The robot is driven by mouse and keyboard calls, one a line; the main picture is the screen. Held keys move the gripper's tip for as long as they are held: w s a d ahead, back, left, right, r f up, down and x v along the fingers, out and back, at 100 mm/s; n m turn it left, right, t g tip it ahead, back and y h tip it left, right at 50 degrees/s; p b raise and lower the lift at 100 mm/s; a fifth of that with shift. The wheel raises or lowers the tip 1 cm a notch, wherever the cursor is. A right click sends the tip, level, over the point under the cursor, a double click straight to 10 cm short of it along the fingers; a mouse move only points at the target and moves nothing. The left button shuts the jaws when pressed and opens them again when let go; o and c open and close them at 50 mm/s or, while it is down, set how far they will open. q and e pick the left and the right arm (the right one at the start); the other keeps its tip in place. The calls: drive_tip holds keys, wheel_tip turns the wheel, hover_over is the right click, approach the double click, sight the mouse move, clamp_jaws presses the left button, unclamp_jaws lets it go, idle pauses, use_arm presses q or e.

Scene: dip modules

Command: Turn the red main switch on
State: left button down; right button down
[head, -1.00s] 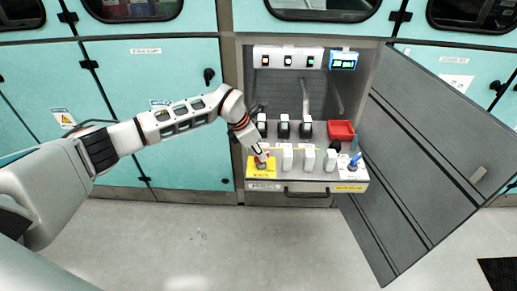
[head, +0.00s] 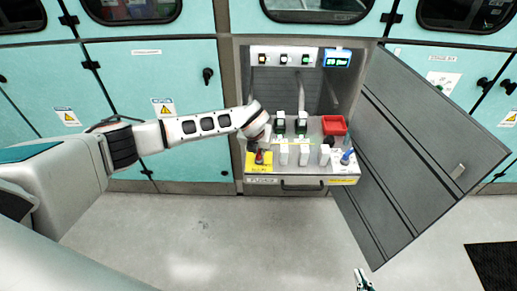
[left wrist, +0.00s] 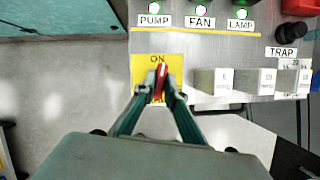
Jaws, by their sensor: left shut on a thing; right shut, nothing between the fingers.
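The red main switch (left wrist: 162,72) sits on a yellow plate (left wrist: 144,66) marked ON at its top edge in the left wrist view. Its red handle points up toward the ON mark, leaning slightly right. My left gripper (left wrist: 160,88) is shut on the handle, with a fingertip on each side hiding part of it. In the head view the switch (head: 259,157) is at the left front of the pulled-out panel, below my left gripper (head: 260,150). My right gripper (head: 362,280) is shut and empty at the bottom edge, far from the panel.
White modules (head: 304,155) stand right of the switch, with a red bin (head: 333,125) and a blue-topped part (head: 347,156) farther right. Labels read PUMP, FAN and LAMP behind. An open grey door (head: 430,150) bounds the right side. Floor in front is clear.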

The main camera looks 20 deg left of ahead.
use_arm(q)
drive_tip(key=shift+n+y, duration=0.4)
drive_tip(key=shift+n, duration=0.8)
drive_tip(key=c, duration=2.1)
unclamp_jaws()
drive_tip(key=shift+s+d+r, duration=0.1)
drive_tip(key=shift+r, duration=0.25)
drive_tip(key=v, duration=1.1)
drive_tip(key=shift+d+r, duration=0.1)
